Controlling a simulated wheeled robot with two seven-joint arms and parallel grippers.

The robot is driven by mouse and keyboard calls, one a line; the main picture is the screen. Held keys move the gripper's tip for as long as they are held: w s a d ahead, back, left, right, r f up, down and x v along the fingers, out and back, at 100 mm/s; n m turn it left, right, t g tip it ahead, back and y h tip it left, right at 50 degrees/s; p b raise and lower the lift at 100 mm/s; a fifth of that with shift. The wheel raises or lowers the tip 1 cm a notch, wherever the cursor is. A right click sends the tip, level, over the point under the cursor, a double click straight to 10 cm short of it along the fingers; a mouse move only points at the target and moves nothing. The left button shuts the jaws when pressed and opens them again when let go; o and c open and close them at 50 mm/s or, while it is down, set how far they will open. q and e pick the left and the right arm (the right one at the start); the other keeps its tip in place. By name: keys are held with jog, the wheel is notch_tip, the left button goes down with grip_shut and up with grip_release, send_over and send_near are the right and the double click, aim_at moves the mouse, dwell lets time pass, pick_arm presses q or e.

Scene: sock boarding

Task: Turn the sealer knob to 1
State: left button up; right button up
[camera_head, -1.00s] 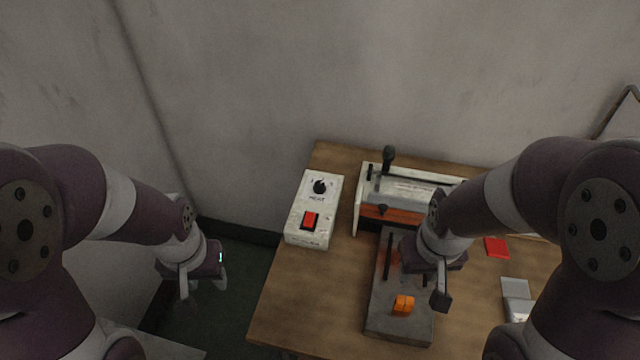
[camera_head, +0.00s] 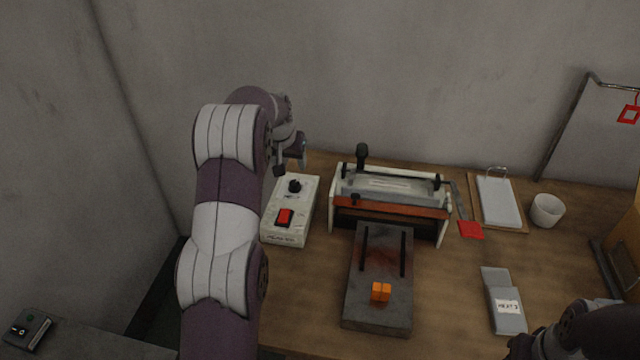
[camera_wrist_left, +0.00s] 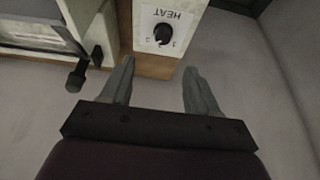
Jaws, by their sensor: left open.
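The heat sealer control box (camera_head: 304,212) is white and stands at the left of the table. Its black round knob (camera_head: 294,186) is on the far part of its top. The knob also shows in the left wrist view (camera_wrist_left: 163,33), on a white panel marked HEAT, upside down there. Small digits ring the knob, but I cannot surely read where it points. My left gripper (camera_head: 291,158) is open and empty, above and just behind the knob. In the left wrist view its fingers (camera_wrist_left: 158,70) point toward the box, with the knob beyond and between them. My right gripper is out of view.
A red switch (camera_head: 285,217) is on the box's near part. The sealer (camera_head: 390,200) with its black lever stands to the right. A grey plate (camera_head: 378,275) with an orange block lies in front. A clipboard (camera_head: 498,200) and white cup (camera_head: 547,210) are farther right.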

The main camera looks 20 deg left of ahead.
aim_at(294, 183)
pick_arm(q)
jog(key=p+x, duration=0.2)
jog(key=x, duration=0.9)
jog(key=shift+a+f, duration=0.15)
jog(key=shift+a, duration=0.05)
jog(key=shift+w+a+f, duration=0.15)
jog(key=shift+w+f, duration=0.05)
jog(key=shift+f, duration=0.2)
jog(key=shift+c, duration=0.8)
jog(key=c, duration=0.8)
